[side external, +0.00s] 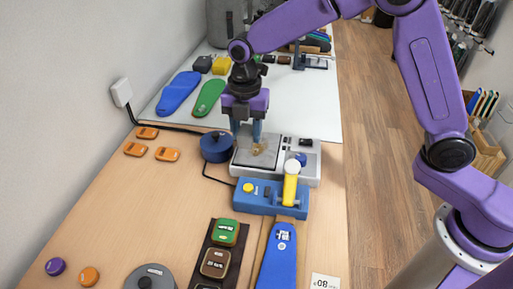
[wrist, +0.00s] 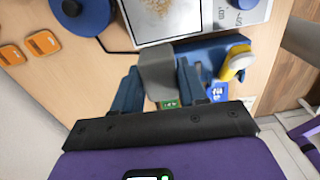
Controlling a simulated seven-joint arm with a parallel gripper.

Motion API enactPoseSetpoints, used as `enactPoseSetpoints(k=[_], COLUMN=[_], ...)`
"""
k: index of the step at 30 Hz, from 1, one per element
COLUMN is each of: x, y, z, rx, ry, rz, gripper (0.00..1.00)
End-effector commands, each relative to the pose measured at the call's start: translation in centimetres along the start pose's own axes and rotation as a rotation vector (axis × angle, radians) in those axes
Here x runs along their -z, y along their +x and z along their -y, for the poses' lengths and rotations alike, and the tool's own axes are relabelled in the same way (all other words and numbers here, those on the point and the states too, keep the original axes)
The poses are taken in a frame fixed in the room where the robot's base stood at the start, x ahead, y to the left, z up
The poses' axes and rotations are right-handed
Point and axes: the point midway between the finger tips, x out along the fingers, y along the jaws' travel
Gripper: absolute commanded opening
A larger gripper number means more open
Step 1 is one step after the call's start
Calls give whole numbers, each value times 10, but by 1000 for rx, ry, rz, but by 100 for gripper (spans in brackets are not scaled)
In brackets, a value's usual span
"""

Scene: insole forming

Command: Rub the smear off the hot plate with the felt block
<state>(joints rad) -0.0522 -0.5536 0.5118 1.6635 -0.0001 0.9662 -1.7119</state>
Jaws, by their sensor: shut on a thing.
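The hot plate (side external: 241,158) is a light square plate on a white housing, right of centre in the side view and at the top of the wrist view (wrist: 207,12). A brownish-yellow smear (side external: 259,149) lies on it, also seen in the wrist view (wrist: 165,12). My gripper (side external: 246,134) points down at the plate's far part in the side view. In the wrist view its blue fingers are shut on the grey felt block (wrist: 156,72). The block overlaps the plate's lower edge there; I cannot tell whether it touches. The side view barely shows the block.
A blue device with a yellow handle (side external: 290,187) stands in front of the plate. A blue round pot (side external: 216,147) with a cable is at its left. Orange pieces (side external: 167,154) lie further left. Blue (side external: 178,93) and green (side external: 208,98) insoles lie behind.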

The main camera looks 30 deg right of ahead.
Motion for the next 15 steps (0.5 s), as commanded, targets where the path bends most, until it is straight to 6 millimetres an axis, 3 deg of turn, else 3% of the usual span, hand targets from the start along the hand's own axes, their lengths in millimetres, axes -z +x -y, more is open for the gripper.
enactPoseSetpoints(k=[1,6,10,15], x=[-16,-51,-64,-66], y=[0,0,0,6], z=[-7,-19,-22,-23], rx=[0,1,1,1], ry=[6,2,0,-2], rz=[0,0,0,0], gripper=[18,18,18,18])
